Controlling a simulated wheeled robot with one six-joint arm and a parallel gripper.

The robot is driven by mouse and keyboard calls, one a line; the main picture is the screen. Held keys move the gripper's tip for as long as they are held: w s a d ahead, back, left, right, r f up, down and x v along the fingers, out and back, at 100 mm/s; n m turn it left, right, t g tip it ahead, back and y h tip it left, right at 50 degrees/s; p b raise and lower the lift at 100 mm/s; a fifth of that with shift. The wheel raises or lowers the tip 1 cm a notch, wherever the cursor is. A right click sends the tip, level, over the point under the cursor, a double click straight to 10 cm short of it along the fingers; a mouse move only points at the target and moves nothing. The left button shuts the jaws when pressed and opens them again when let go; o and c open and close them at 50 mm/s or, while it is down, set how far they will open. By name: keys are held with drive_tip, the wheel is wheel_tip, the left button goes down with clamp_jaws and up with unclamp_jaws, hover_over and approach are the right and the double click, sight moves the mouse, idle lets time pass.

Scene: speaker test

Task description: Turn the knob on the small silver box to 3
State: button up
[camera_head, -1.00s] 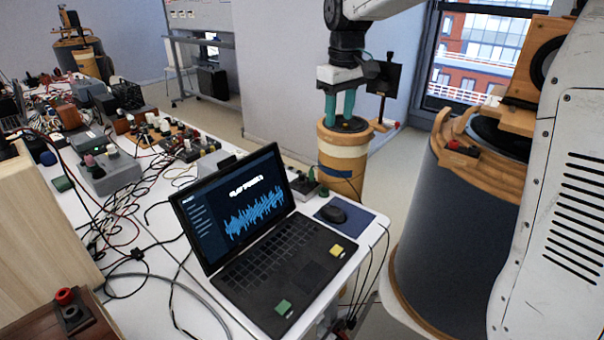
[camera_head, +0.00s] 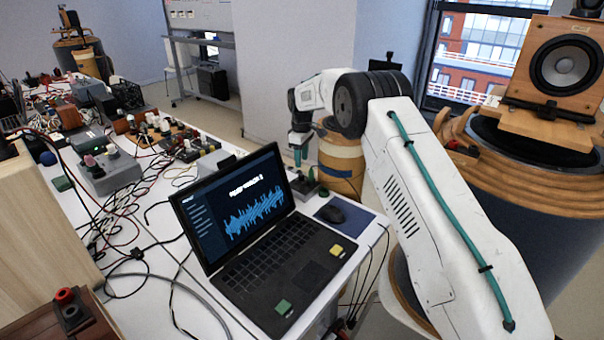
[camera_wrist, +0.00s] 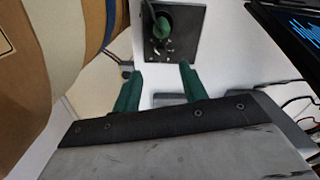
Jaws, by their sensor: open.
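The small silver box (camera_wrist: 187,46) is at the top of the wrist view. It has a dark speckled top panel and a green knob (camera_wrist: 162,27); the number the knob points at cannot be read. In the head view the box (camera_head: 303,187) sits on the table just behind the laptop. My gripper (camera_wrist: 160,70) is open, its two green fingers apart with nothing between them. The fingertips appear short of the knob and apart from it. In the head view my gripper (camera_head: 298,157) points down above the box.
A round wooden barrel-like stand (camera_head: 340,165) is close beside the gripper. Cables and devices crowd the table's left side.

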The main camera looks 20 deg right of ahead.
sight(302, 174)
wheel_tip(302, 174, down, 7)
drive_tip(key=shift+r, duration=0.1)
idle(0.3)
clamp_jaws()
